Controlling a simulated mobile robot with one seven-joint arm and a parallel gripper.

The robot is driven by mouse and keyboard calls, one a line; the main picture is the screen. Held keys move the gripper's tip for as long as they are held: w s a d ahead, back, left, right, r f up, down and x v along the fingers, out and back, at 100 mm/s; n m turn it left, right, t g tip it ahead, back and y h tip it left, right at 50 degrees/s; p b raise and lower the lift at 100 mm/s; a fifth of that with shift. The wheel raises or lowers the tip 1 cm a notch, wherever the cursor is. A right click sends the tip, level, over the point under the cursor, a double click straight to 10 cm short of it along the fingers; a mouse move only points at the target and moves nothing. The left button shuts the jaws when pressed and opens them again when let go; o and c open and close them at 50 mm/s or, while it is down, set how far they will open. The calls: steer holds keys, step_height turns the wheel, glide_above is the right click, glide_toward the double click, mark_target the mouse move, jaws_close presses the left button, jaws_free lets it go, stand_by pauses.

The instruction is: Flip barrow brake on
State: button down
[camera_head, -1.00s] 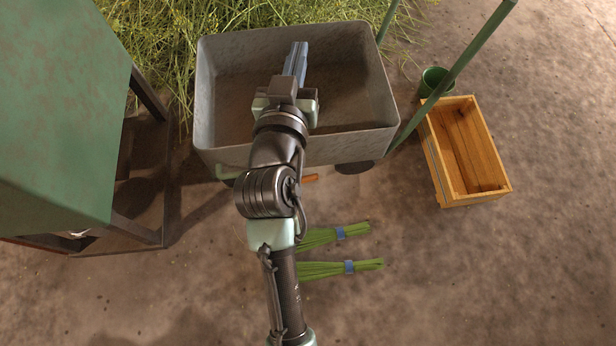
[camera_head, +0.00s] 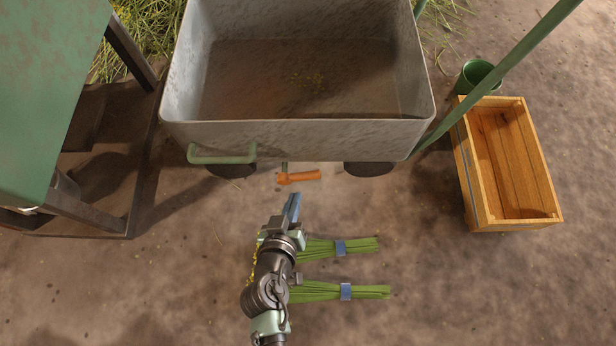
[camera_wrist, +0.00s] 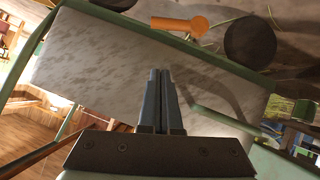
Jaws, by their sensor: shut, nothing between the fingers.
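The grey metal barrow (camera_head: 290,134) stands at the top middle of the head view, with a green handle bar (camera_head: 222,154) on its near side. An orange brake lever (camera_head: 302,177) sticks out under its near edge, pointing right. My gripper (camera_head: 293,207) is below the lever in the head view, apart from it, with its blue fingers together and nothing in them. In the wrist view my gripper (camera_wrist: 160,78) is shut in front of the barrow's grey wall (camera_wrist: 110,65). The orange lever (camera_wrist: 180,25) shows beyond the fingers, near a dark wheel (camera_wrist: 250,40).
Two green herb bundles (camera_head: 340,248) with blue bands lie on the ground right of my gripper. A wooden crate (camera_head: 468,175) and a green bucket (camera_head: 478,75) stand at right. A green cabinet on a dark frame (camera_head: 85,215) stands at left. Bare ground lies between.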

steer(key=shift+f, duration=0.25)
steer(key=b, duration=0.5)
glide_above(301, 177)
steer(key=s, duration=0.4)
step_height(301, 177, down, 5)
steer(key=f, duration=0.1)
steer(key=w+d+f+b, duration=0.1)
steer(key=w+f+b, duration=0.1)
steer(key=f, duration=0.1)
steer(key=shift+d, duration=0.25)
